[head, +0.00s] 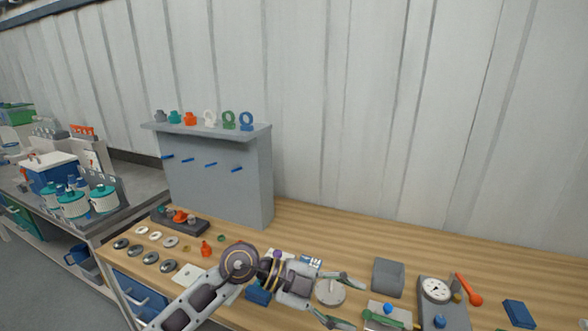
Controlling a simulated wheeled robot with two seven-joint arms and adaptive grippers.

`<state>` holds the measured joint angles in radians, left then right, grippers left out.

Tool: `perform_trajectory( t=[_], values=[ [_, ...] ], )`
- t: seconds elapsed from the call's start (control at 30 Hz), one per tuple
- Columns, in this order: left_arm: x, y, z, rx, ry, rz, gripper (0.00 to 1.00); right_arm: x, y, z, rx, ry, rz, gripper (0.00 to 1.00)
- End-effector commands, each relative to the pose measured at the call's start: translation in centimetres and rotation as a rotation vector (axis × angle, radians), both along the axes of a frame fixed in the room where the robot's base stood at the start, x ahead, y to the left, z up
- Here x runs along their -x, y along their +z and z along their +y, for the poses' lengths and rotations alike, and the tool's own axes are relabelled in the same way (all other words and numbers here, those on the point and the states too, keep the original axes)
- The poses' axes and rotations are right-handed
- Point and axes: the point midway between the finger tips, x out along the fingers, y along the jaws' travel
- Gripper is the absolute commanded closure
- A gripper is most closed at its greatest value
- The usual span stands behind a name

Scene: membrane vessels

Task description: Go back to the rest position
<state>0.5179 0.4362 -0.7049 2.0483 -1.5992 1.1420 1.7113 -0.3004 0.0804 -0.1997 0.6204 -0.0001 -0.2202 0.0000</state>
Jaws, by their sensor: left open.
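My left arm comes in from the bottom of the head view, and its gripper (357,306) reaches to the right over the wooden workbench (330,225). Its two fingers are spread apart with nothing between them. A pale round disc (330,292) lies on the bench beside the fingers, partly behind them. A device with a green part and a blue knob (388,312) stands just right of the fingertips. My right gripper is not in this view.
A grey stand (215,175) with blue pegs holds coloured fittings on top. Several round discs (151,258) lie at the bench's left. A grey block (388,277), a gauge unit (436,291) with an orange lever and a blue block (519,314) are at right. The bench's back strip is clear.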

Motion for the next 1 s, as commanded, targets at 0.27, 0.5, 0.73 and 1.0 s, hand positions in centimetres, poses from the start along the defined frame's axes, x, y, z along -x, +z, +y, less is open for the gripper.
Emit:
perform_trajectory(
  t=[0.27, 0.5, 0.73, 1.0],
  values=[
    [-0.2, 6.0, -1.2, 0.348, 0.079, -0.012, 0.43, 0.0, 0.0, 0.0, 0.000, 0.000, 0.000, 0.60],
    [-1.8, 10.6, 0.1, 0.607, 0.217, -0.014, 0.43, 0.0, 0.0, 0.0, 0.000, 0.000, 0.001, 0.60],
    [-4.5, 13.7, 2.9, 0.811, 0.404, -0.005, 0.43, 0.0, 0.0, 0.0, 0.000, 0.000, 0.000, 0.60],
    [-8.2, 14.9, 7.9, 0.975, 0.678, 0.025, 0.43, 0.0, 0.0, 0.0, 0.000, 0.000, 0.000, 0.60]
  ],
)
